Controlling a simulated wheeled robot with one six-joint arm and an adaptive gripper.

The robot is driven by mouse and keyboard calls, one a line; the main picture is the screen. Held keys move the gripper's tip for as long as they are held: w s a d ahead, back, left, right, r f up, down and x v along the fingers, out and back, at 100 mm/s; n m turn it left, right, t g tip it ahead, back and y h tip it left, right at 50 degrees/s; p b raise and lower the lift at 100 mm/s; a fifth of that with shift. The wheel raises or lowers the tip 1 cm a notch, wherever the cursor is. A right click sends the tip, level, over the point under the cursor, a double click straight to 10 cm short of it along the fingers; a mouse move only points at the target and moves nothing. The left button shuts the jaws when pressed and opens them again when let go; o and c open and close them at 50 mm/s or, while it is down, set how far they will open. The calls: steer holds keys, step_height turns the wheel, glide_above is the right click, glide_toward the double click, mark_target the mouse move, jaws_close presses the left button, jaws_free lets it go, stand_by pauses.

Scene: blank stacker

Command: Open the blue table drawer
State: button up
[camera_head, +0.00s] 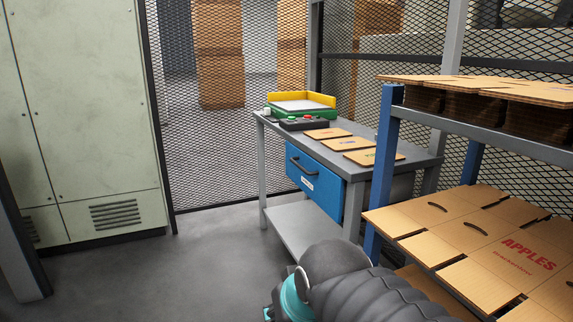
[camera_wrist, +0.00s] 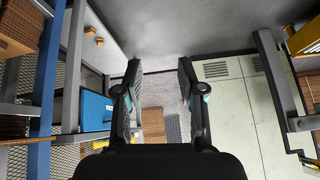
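The blue table drawer (camera_head: 316,187) sits under the top of the grey table (camera_head: 350,170). Its front looks flush with the table, so it appears shut. A dark bar handle (camera_head: 301,166) runs across the upper front, with a white label below it. In the wrist view, the blue drawer (camera_wrist: 95,111) shows at the left, beyond and left of my gripper (camera_wrist: 159,68). My gripper is open, with its two fingers apart and nothing between them. It is clear of the drawer. In the head view my dark arm fills the bottom centre and the gripper is not clearly seen.
A blue-posted rack (camera_head: 382,165) with wooden crate boards (camera_head: 440,215) stands close at the right. On the table are a yellow-green tray (camera_head: 300,101), a button box (camera_head: 303,123) and wooden panels. A pale cabinet (camera_head: 85,110) stands left. Floor (camera_head: 190,265) before the table is clear.

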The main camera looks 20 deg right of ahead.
mark_target(298, 164)
steer(key=w+d+r+m+t+b, duration=0.1)
steer(key=w+r+m+t+b, duration=0.15)
steer(key=w, duration=0.85)
steer(key=w+d+r+m+t+h+b, duration=0.1)
steer(key=w+r+m+t, duration=0.2)
steer(key=w, duration=0.8)
steer(key=w+d+r+m+t+b, duration=0.1)
steer(key=w+r+m+t+b, duration=0.2)
steer(key=w, duration=0.8)
steer(key=w+d+f+m+h+b, duration=0.2)
steer(key=w+d+f+m+h, duration=0.35)
steer(key=w+d+m, duration=0.25)
steer(key=w+d+f+m+h+b, duration=0.2)
steer(key=w+d+f+m+h, duration=0.2)
steer(key=w+d+m+h, duration=0.35)
steer(key=shift+g, duration=0.45)
steer(key=x, duration=0.4)
steer(key=p+x, duration=0.1)
steer(key=x, duration=0.3)
steer(key=p+x, duration=0.1)
steer(key=x, duration=0.4)
steer(key=shift+w+f, duration=0.25)
jaws_close()
